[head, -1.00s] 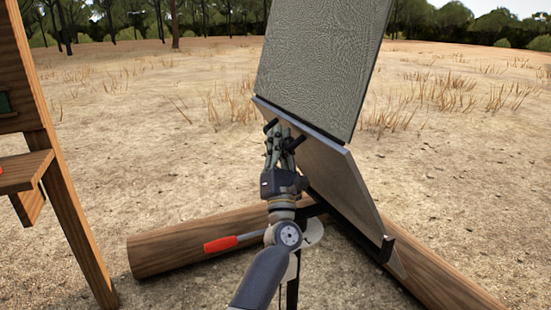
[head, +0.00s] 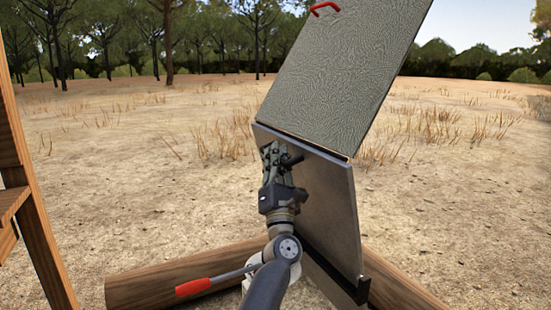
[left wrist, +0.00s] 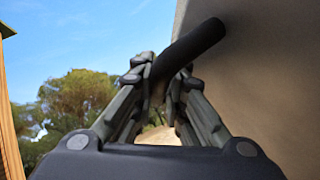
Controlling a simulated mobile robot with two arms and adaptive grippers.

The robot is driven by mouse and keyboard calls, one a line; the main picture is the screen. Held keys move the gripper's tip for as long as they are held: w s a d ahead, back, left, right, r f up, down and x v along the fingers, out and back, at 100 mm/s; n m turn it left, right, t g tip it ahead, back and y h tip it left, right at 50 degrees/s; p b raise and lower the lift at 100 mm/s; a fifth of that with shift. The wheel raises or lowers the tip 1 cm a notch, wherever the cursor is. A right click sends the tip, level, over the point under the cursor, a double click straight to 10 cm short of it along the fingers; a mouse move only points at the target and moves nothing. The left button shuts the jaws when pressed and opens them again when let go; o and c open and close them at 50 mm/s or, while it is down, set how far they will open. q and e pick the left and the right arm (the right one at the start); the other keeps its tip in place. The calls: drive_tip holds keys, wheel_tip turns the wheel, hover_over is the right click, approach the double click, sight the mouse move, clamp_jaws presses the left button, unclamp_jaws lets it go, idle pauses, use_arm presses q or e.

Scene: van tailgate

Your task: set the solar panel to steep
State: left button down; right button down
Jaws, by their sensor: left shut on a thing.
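The solar panel stands ahead in the head view as two hinged-looking leaves. The upper leaf (head: 345,80) is grey and textured and leans to the right, with a red handle (head: 325,8) near the top. The lower leaf (head: 325,195) is smooth grey and fills the right of the left wrist view (left wrist: 275,90). My left gripper (head: 273,150) is at the left edge of the lower leaf. It is shut on a black bar handle (left wrist: 190,50), which sticks out between its fingers in the left wrist view. My right gripper is not in view.
Another log (head: 395,290) and a black bracket (head: 375,280) are at the panel's foot. A wooden frame (head: 45,240) stands at far left. Open dry ground lies behind.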

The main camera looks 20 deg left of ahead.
use_arm(q)
drive_tip(key=shift+f+h, duration=0.25)
drive_tip(key=shift+h, duration=0.05)
drive_tip(key=c, duration=1.6)
unclamp_jaws()
drive_tip(key=shift+w+d, duration=0.1)
drive_tip(key=v, duration=1.2)
